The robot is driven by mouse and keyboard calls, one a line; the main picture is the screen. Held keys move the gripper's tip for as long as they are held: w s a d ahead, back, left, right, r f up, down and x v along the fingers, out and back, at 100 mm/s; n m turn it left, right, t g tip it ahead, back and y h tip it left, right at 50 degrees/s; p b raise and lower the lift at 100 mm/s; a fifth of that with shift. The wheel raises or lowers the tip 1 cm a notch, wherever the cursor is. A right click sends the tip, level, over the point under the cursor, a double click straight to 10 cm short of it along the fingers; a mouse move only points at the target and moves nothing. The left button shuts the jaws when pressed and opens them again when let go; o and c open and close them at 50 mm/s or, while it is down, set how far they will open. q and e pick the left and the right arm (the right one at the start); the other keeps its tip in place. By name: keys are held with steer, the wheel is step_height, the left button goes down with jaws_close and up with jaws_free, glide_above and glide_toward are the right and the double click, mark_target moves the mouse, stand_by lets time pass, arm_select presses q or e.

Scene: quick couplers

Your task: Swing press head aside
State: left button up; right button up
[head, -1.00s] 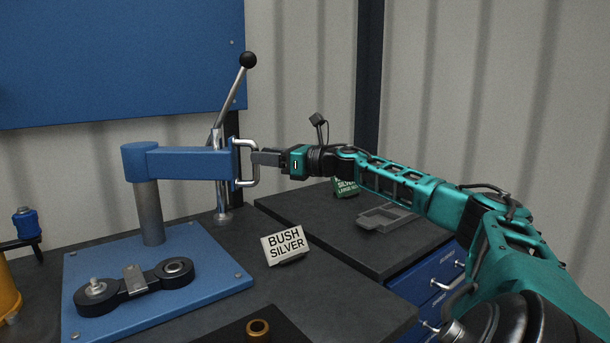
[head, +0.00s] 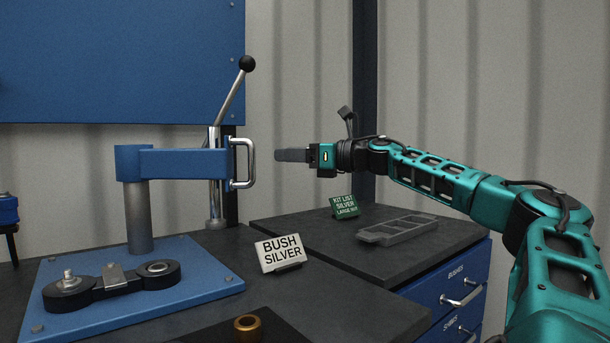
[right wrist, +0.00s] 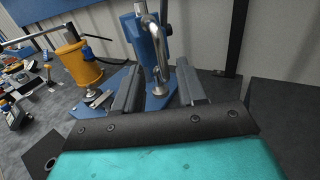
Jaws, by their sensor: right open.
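The blue press head (head: 185,162) is an arm on a grey post, with a silver handle (head: 250,163) at its right end and a black-knobbed lever (head: 231,95) rising behind. Its blue base plate (head: 190,292) holds a black link part (head: 112,283). My right gripper (head: 278,155) is open and empty, to the right of the handle and apart from it. In the right wrist view its two fingers (right wrist: 158,88) are spread, with the press head (right wrist: 146,45) and handle beyond them. My left gripper is not in view.
A brass bush (head: 248,327) is at the front. A grey tray (head: 400,229) and a green kit list sign (head: 344,207) sit on the right bench. Air around the handle is clear.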

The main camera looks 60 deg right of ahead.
steer(key=v, duration=0.3)
stand_by(0.9)
